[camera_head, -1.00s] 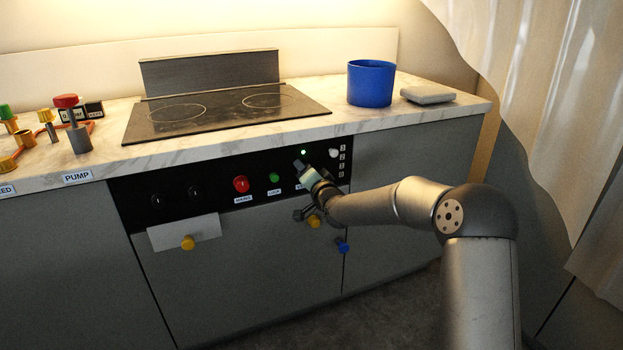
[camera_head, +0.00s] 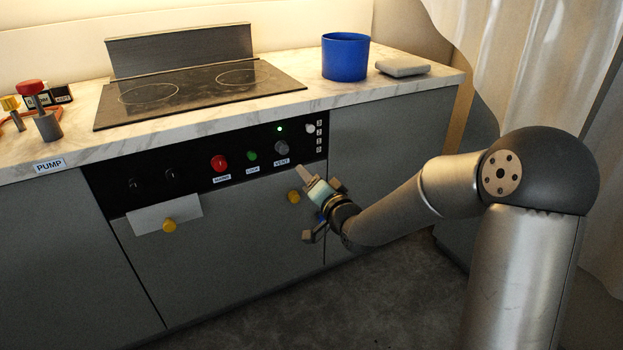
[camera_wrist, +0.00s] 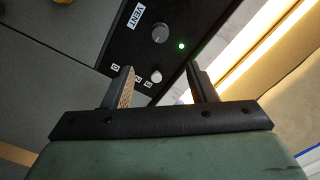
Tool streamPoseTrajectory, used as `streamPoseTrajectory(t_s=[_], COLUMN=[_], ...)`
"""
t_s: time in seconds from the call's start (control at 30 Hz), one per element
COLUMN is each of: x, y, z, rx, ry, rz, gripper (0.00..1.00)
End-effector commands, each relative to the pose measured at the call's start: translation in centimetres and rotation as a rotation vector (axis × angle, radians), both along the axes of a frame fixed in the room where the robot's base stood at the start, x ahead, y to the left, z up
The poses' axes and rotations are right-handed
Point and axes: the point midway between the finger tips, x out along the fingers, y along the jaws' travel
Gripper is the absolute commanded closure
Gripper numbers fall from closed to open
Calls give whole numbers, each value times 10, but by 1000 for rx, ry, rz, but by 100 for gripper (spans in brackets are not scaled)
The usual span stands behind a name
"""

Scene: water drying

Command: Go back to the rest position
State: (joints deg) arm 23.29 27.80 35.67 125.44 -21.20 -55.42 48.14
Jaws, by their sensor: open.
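My gripper (camera_head: 320,181) is in front of the stove's black control panel (camera_head: 203,170), below and to the right of the VENT knob (camera_head: 281,148). In the wrist view my gripper (camera_wrist: 160,85) has its two fingers apart, with nothing between them. The grey VENT knob (camera_wrist: 161,33) shows beyond the fingers, clear of them. A green light (camera_wrist: 181,46) glows beside it, and a smaller pale knob (camera_wrist: 153,74) sits nearer the left finger.
A blue pot (camera_head: 345,58) and a grey block (camera_head: 402,66) stand on the marble counter (camera_head: 420,84). Yellow knobs (camera_head: 169,225) are on the cabinet fronts. A red knob (camera_head: 219,163) and a green button (camera_head: 252,155) are on the panel. A curtain (camera_head: 520,70) hangs at right.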

Motion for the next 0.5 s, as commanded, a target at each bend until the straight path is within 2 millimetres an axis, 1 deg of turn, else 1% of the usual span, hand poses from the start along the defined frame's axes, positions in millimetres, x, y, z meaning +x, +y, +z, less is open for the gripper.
streamPoseTrajectory(t_s=[0.27, 0.37, 0.47, 0.5], x=[-1, -2, -11, -18], y=[-1, -1, -4, -8], z=[0, 3, 14, 19], rx=[0, -24, -142, -220], ry=[0, 11, 71, 112], rz=[0, -2, -11, -17], gripper=[48, 48, 48, 48])
